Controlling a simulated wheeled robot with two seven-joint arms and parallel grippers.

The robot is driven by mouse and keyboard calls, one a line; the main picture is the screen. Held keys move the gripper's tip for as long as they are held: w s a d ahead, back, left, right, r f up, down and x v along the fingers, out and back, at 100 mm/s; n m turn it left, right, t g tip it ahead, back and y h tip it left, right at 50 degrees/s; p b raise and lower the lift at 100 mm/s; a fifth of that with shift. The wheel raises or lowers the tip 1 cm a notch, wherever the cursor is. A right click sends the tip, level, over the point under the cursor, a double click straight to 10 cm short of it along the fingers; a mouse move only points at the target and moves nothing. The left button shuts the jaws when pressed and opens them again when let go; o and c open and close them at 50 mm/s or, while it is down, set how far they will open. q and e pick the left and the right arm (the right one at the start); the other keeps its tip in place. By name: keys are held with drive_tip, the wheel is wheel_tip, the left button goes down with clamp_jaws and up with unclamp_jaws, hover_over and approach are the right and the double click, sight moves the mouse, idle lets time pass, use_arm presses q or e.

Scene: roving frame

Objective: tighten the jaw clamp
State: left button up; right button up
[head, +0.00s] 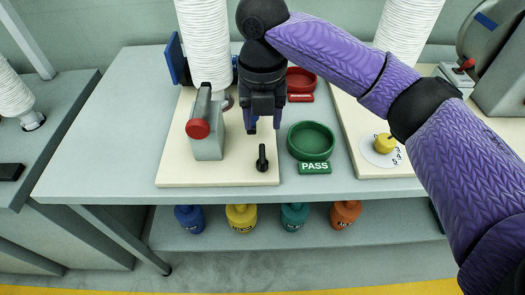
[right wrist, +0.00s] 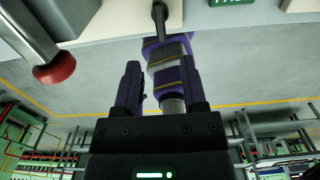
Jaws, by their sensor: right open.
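On a cream board (head: 175,175) stands a grey block with a red-knobbed lever (head: 198,128). To its right a small black upright handle (head: 262,158) rises from the board's front part. I cannot tell for certain which of these belongs to the jaw clamp. My right gripper (head: 262,124) is open and empty, pointing down just behind the black handle and right of the block. In the right wrist view, the open fingers (right wrist: 162,82) show below the black handle (right wrist: 160,14), and the red knob (right wrist: 54,68) is at the upper left. My left gripper is out of view.
A green dish (head: 311,141) with a PASS label and a red dish (head: 300,80) stand right of the board. A yellow knob (head: 384,143) sits on a second board. White ribbed hoses hang behind. Several coloured bottles stand on the shelf below. The table's left part is clear.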

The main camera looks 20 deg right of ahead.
sight(262, 153)
wheel_tip(262, 153, down, 8)
drive_tip(key=b, duration=0.3)
drive_tip(key=shift+d+r, duration=0.15)
wheel_tip(262, 153, down, 2)
drive_tip(key=shift+b, duration=0.4)
drive_tip(key=shift+a, duration=0.2)
drive_tip(key=shift+d, duration=0.1)
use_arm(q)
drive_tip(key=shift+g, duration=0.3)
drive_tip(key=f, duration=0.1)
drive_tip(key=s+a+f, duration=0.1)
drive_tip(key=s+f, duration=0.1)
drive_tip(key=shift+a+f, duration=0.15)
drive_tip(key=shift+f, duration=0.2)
use_arm(e)
clamp_jaws()
